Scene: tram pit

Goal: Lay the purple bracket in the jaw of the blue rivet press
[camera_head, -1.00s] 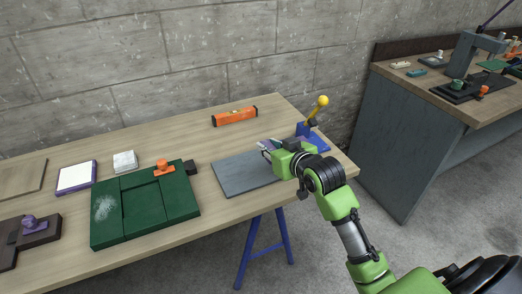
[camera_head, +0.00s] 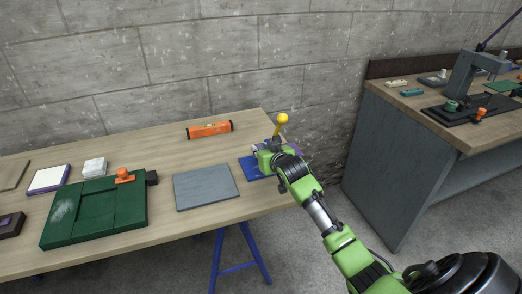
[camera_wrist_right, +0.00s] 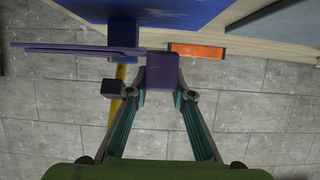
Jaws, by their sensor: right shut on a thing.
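The blue rivet press stands at the right end of the wooden table, with its blue base (camera_head: 250,168) and yellow lever knob (camera_head: 282,118) showing. Its blue plate also shows at the top of the right wrist view (camera_wrist_right: 165,14). My right gripper (camera_head: 265,155) is over the press and hides much of it. In the right wrist view the fingers are shut on the purple bracket (camera_wrist_right: 162,74), whose thin flat part reaches left beside the press's blue post (camera_wrist_right: 122,36). I cannot tell whether bracket and press touch. My left gripper is out of view.
A grey plate (camera_head: 206,187) lies left of the press. An orange level (camera_head: 209,130) lies behind it. A green tray (camera_head: 95,212) with an orange-handled piece (camera_head: 124,176) is further left. A second bench (camera_head: 400,145) stands at right.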

